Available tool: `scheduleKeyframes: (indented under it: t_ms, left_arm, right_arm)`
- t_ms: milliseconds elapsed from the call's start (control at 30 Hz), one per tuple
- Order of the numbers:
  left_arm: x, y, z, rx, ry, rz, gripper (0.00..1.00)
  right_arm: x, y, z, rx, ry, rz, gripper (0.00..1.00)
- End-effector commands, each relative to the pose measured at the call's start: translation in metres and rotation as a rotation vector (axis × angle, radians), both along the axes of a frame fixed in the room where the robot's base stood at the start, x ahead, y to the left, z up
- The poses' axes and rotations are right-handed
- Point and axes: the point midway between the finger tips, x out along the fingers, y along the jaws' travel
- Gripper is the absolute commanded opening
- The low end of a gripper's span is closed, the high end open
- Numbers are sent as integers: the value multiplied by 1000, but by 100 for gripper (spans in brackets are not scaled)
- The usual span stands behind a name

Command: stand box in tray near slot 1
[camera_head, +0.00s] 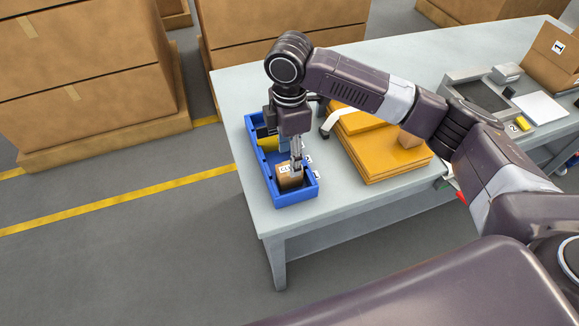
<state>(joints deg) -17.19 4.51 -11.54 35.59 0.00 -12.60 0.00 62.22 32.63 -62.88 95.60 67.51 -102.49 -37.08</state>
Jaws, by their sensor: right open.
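The blue tray (297,197) stands on the left end of the grey table, with small white tags along its right side that are too small to read. A small brown box (288,182) with a white label on top is in the tray's front compartment. My right gripper (296,170) points down at the box from above; its jaws are open, with fingertips at the box's top. I cannot tell whether they touch it. A yellow item (267,146) lies farther back in the tray, partly hidden by my gripper. My left gripper is not in view.
A grey tray (482,95), a white pad (540,107) and a carton (553,55) are at the right. Large boxes (85,75) stand behind the table.

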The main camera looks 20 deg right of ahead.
Motion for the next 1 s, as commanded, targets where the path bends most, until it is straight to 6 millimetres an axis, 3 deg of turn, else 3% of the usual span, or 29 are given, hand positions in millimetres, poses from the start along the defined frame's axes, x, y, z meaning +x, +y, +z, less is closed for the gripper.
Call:
scheduleKeyframes:
  t_ms: [200, 400, 1000]
  left_arm:
    - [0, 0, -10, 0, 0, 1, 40]
    - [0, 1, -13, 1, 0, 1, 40]
    - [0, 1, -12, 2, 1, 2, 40]
  right_arm:
    - [1, 1, 43, 1, -3, 1, 48]
    - [0, 1, 64, 1, 0, 1, 48]
    - [0, 0, 68, 0, 1, 0, 48]
